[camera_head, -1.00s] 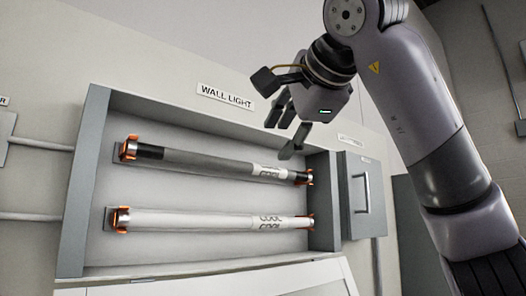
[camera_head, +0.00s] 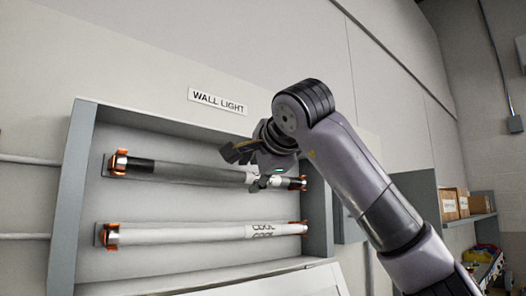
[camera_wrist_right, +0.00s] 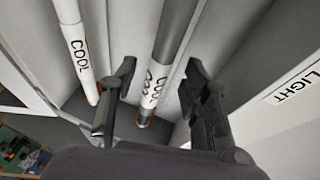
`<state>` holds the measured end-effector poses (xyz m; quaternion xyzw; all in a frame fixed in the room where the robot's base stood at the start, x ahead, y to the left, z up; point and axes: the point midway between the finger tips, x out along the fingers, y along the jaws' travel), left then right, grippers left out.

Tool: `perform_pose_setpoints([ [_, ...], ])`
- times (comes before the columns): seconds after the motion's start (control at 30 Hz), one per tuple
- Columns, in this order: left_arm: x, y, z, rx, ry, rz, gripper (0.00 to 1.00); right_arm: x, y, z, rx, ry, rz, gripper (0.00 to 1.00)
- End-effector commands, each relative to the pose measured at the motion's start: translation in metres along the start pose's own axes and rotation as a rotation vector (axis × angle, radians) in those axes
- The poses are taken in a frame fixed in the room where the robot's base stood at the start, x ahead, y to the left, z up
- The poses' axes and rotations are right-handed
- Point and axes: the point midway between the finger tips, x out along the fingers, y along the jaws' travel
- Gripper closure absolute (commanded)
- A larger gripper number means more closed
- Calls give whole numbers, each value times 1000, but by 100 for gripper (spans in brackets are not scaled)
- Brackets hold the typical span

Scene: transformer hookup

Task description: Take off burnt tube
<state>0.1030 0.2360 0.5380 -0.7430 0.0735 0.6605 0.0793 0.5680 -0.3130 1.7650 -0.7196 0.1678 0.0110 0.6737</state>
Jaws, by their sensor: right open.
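The burnt tube (camera_head: 195,172) is the upper one in the wall box, grey with blackened ends, held in orange-and-metal sockets. The clean white tube (camera_head: 185,235) sits below it, parallel. My right gripper (camera_head: 262,183) is at the right part of the burnt tube, partly covering it. In the right wrist view, its open fingers (camera_wrist_right: 158,82) stand on either side of the burnt tube (camera_wrist_right: 169,40); I cannot tell whether they touch it. The white tube (camera_wrist_right: 78,48) lies outside the left finger there. My left gripper is not in view.
The grey wall box (camera_head: 70,200) frames both tubes, with a WALL LIGHT label (camera_head: 218,101) above. A shelf with cardboard boxes (camera_head: 450,204) stands at the right. The lower tube runs close to the gripper.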

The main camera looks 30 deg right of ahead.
Motion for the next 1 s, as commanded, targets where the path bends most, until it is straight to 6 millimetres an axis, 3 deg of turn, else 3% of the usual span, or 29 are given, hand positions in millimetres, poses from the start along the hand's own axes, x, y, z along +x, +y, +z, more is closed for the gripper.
perform_pose_setpoints([
  [0.2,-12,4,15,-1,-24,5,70,26,-1,0,0,0,2,57],
  [0.6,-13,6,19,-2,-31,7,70,33,0,0,0,0,0,57],
  [1.0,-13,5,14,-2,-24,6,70,32,0,0,0,0,0,84],
])
